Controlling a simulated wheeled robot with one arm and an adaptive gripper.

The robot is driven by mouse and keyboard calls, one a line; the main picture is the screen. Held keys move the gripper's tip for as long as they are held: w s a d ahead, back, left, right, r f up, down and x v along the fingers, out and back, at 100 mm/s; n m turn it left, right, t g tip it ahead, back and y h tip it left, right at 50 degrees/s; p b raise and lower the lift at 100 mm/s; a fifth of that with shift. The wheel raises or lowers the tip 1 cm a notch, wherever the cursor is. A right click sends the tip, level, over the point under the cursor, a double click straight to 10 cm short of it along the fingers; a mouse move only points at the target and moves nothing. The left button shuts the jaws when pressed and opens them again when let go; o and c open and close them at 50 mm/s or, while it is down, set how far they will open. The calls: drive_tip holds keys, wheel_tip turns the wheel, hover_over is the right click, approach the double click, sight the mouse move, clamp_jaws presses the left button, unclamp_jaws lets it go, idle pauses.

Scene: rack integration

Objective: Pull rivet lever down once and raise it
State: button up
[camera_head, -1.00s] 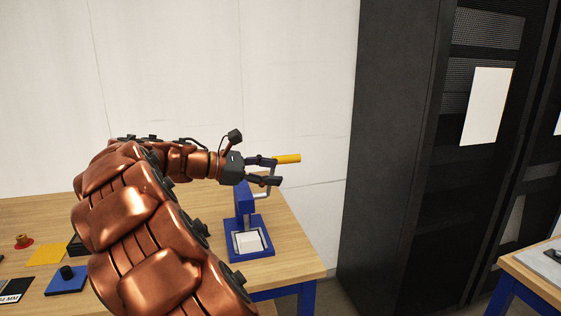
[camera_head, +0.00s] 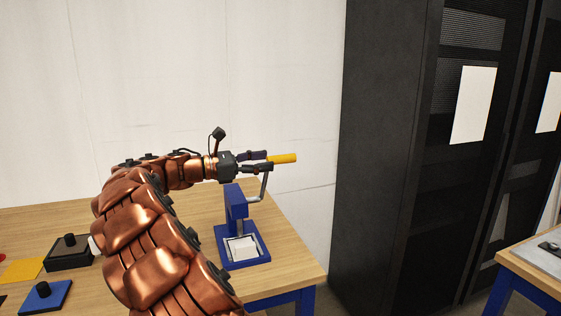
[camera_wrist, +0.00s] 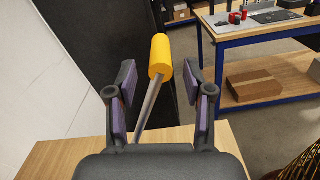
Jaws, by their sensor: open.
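The blue rivet press (camera_head: 237,205) stands near the right end of the wooden bench, with a white block (camera_head: 241,246) on its base. Its lever has a grey bent rod (camera_head: 264,187) and a yellow grip (camera_head: 283,158), which is raised above the press. My gripper (camera_head: 268,162) is open at the inner end of the grip. In the wrist view, the rod (camera_wrist: 149,108) runs up between my two purple-padded fingers. The yellow grip (camera_wrist: 161,56) shows near and beyond the fingertips. Gaps show on both sides, so the fingers are not closed on the lever.
Blue and dark fixtures (camera_head: 42,295) (camera_head: 69,250) and a yellow plate (camera_head: 22,270) lie at the bench's left. A tall black rack (camera_head: 385,150) stands right of the bench. Another table (camera_head: 535,277) is at the far right. The white wall (camera_head: 200,70) is behind.

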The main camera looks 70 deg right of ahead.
sight(283, 158)
drive_tip(key=shift+x, duration=3.1)
drive_tip(key=shift+c, duration=0.4)
clamp_jaws()
